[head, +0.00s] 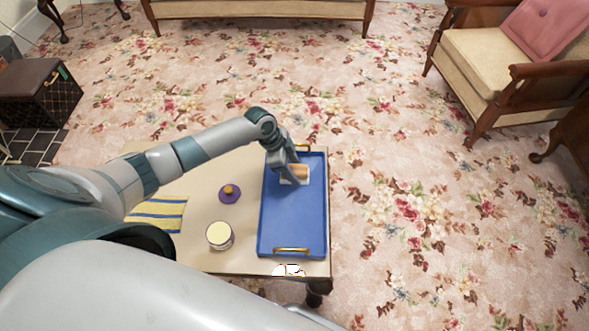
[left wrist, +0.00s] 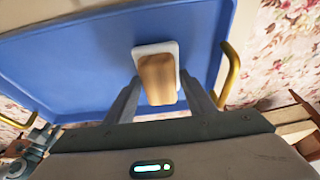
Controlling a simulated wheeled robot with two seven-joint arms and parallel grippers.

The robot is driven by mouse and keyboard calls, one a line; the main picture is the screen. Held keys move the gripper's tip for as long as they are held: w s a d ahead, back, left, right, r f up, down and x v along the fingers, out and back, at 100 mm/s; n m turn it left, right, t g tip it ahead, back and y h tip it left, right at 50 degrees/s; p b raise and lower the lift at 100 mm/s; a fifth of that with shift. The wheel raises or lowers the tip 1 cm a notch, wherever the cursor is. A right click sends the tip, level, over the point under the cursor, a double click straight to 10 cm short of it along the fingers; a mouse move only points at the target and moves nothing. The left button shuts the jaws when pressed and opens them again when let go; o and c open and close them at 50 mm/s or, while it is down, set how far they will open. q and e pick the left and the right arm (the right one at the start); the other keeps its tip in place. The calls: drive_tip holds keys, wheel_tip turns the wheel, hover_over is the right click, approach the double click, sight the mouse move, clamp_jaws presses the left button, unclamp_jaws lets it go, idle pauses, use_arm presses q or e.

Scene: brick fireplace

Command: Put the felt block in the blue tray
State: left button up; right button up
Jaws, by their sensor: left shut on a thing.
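The felt block (head: 300,171), a tan wooden piece on a white felt base, is at the far end of the blue tray (head: 290,222). My left gripper (head: 292,179) reaches over the tray from the left and is shut on the block. In the left wrist view the block (left wrist: 157,78) sits between the two fingers, with the blue tray (left wrist: 70,75) behind it. I cannot tell whether its felt side touches the tray floor. The tray has gold handles at its near and far ends. My right gripper does not show.
The tray lies on the right part of a low cream table (head: 222,262). Left of it are a round cream-topped tin (head: 220,236), a purple item with a yellow knob (head: 229,193) and a striped cloth (head: 158,214). A small white item (head: 289,270) is at the front edge.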

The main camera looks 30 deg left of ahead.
use_arm(q)
drive_tip(key=o, duration=0.9)
drive_tip(key=shift+o, duration=0.7)
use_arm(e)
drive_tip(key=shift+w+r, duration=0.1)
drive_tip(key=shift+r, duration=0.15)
use_arm(q)
drive_tip(key=shift+a+r, duration=0.2)
drive_tip(key=shift+r, duration=0.3)
drive_tip(key=v, duration=0.9)
drive_tip(key=shift+r+p, duration=0.25)
drive_tip(key=shift+p, duration=0.05)
drive_tip(key=shift+v, duration=0.85)
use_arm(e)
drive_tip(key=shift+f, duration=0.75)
use_arm(q)
drive_tip(key=shift+s, duration=0.1)
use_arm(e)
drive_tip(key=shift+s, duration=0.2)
